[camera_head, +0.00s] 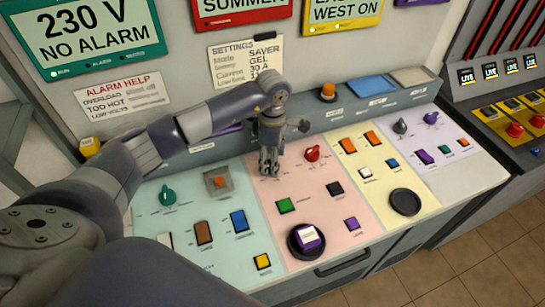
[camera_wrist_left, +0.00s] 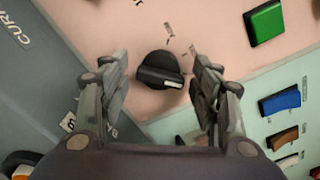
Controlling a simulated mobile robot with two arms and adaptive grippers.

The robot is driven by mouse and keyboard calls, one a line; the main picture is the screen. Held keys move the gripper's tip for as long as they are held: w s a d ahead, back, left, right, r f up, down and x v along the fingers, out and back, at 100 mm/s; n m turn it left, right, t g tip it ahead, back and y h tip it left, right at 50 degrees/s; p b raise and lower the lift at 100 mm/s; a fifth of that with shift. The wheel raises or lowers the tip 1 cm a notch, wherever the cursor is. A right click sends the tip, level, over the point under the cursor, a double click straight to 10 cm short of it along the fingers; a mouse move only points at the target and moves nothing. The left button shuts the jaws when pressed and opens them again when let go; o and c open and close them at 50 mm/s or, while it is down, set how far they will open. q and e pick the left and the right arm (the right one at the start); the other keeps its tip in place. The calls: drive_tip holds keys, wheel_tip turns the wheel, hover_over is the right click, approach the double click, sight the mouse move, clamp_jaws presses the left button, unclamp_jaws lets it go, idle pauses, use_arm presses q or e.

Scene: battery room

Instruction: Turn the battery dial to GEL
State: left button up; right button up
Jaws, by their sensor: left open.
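A black dial (camera_wrist_left: 160,70) with a white pointer mark sits on the pink panel in the left wrist view. Its pointer end is toward the right of that picture; the small lettering around it is too blurred to read. My left gripper (camera_wrist_left: 163,92) is open, with one finger on each side of the dial and visible gaps to both. In the head view my left gripper (camera_head: 269,172) points down at the upper left of the pink panel (camera_head: 330,225) and hides the dial. A settings card (camera_head: 245,62) on the wall reads GEL on its second line. My right gripper is not in view.
A red dial (camera_head: 312,153) stands close to the right of my left gripper. A green button (camera_head: 286,206) is below it, and a green dial (camera_head: 168,195) is on the mint panel to the left. An orange knob (camera_head: 328,91) stands on the back ledge.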

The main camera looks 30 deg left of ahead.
use_arm(q)
drive_tip(key=shift+f, duration=0.65)
drive_tip(key=c, duration=1)
drive_tip(key=shift+o, duration=0.2)
drive_tip(key=shift+n+b, duration=0.5)
drive_tip(key=shift+n, duration=0.2)
drive_tip(key=n+b, duration=0.2)
drive_tip(key=n, duration=0.2)
drive_tip(key=shift+w, duration=0.1)
drive_tip(key=shift+a+n+b, duration=0.1)
drive_tip(key=shift+n+b, duration=0.6)
drive_tip(key=shift+n, duration=1)
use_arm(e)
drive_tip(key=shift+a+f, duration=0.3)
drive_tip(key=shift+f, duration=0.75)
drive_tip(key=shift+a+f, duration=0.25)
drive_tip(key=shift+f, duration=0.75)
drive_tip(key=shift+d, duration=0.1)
